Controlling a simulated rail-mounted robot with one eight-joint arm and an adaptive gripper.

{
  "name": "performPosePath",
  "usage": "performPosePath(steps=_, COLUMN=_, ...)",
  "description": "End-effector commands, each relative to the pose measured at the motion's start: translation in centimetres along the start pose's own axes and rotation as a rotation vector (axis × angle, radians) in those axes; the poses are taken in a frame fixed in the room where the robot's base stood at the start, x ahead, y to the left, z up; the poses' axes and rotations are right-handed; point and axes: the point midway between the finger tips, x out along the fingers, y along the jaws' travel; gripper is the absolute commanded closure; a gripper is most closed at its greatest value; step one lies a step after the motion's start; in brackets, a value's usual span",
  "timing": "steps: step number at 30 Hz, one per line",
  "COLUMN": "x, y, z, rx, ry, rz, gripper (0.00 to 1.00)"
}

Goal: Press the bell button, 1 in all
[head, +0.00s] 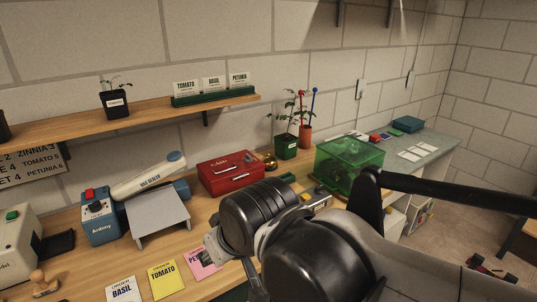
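A small brass-coloured bell (269,161) stands on the wooden bench, just right of the red cash box and left of a potted seedling. Its rounded top shows; a separate button on it is too small to make out. My arm, with large black joints and grey links, crosses the lower right in front of the bench. My gripper's fingers cannot be made out in the head view, and nothing of mine is seen touching the bell.
The red cash box (230,172), a green pot (286,147) and a green transparent box (349,160) stand near the bell. A grey stand (158,216), a blue device (98,218) and seed packets (165,280) are at left. A shelf (150,113) runs above.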

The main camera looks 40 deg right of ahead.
Motion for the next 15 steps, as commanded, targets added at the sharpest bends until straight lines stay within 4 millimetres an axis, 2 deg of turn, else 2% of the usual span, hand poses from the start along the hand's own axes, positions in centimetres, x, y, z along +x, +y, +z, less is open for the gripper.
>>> performPosePath(steps=3, x=0.0, y=0.0, z=0.0, rx=0.0, ry=0.0, rz=0.0, gripper=1.0)
performPosePath(steps=15, x=0.0, y=0.0, z=0.0, rx=0.0, ry=0.0, rz=0.0, gripper=1.0)
